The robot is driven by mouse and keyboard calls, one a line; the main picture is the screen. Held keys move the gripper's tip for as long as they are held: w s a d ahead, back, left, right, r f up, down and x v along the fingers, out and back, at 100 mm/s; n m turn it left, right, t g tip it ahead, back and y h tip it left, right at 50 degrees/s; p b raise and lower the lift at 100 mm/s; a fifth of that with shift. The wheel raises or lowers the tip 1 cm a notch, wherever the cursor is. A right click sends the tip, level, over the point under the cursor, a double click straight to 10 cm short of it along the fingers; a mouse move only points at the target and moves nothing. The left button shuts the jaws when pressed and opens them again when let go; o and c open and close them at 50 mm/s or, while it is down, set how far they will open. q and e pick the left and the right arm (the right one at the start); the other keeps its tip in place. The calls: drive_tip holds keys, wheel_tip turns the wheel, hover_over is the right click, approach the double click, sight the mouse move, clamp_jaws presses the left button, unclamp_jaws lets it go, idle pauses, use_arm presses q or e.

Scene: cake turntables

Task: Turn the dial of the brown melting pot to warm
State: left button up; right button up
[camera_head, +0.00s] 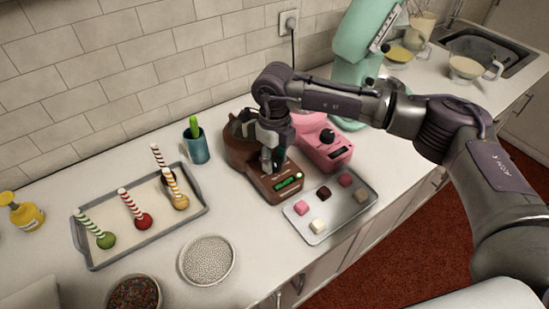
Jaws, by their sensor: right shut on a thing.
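The brown melting pot (239,153) stands on the counter near the wall. Its sloped front panel carries a small lit green display (288,181). My right gripper (269,163) comes down over the front panel, beside the display, and is shut on the pot's dial. The dial is mostly hidden behind the fingers, so its setting cannot be read. My left gripper is not in view.
A pink melting pot (325,153) with a black dial stands just right of the brown one. A tray of cubes (318,229) lies in front. A tray of striped-stick pops (89,254), a blue cup (196,148) and bowls of sprinkles (207,260) are left. A mint mixer (362,35) stands behind.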

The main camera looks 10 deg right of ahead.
drive_tip(key=n+b, duration=0.1)
drive_tip(key=b, duration=0.1)
drive_tip(key=n+b, duration=0.4)
drive_tip(key=shift+f, duration=0.25)
drive_tip(key=shift+r+n+b, duration=0.1)
drive_tip(key=shift+n+b, duration=1.1)
drive_tip(key=shift+r+n+b, duration=0.15)
drive_tip(key=shift+n+b, duration=0.6)
drive_tip(key=shift+n, duration=0.35)
drive_tip(key=o, duration=1.2)
drive_tip(key=shift+c, duration=0.2)
drive_tip(key=shift+r, duration=0.1)
